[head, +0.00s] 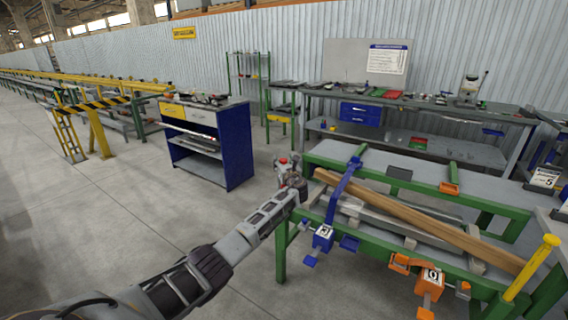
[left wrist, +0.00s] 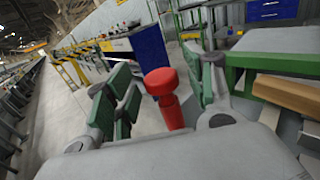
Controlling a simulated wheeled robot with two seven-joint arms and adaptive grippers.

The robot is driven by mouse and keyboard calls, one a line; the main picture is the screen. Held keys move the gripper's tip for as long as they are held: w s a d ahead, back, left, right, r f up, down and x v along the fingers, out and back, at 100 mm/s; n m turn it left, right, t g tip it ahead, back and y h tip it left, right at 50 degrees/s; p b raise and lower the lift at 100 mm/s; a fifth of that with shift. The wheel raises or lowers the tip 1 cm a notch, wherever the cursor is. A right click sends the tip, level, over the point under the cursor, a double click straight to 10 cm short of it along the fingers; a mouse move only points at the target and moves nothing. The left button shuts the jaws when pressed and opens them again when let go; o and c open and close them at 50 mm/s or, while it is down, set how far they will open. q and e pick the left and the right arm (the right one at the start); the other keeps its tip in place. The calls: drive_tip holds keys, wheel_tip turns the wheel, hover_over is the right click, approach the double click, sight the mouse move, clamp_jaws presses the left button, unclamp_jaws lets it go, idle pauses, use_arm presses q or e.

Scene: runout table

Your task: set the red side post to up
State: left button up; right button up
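The red side post (left wrist: 168,100) has a round red cap and shows in the left wrist view between the two green-padded fingers. In the head view only its red cap (head: 283,161) shows, at the left corner of the green-framed table (head: 340,155). Its lower part is hidden by my gripper. My left gripper (head: 288,176) is at the post; in the left wrist view it (left wrist: 165,98) is open, with gaps between the pads and the post. I cannot tell how deep the post sits between the fingers. My right gripper is not in view.
Wooden beams (head: 430,220) lie on the table beside the post. A blue clamp arm (head: 342,190) and an orange clamp (head: 430,283) are on its near side. A yellow post (head: 530,268) stands at the right. A blue cabinet (head: 238,145) stands behind; the floor at left is clear.

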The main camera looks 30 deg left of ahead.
use_arm(q)
drive_tip(key=shift+s+d, duration=0.65)
drive_tip(key=shift+s, duration=0.1)
drive_tip(key=v, duration=1)
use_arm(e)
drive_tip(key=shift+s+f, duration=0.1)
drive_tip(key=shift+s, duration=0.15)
use_arm(q)
drive_tip(key=shift+f, duration=0.1)
idle(0.6)
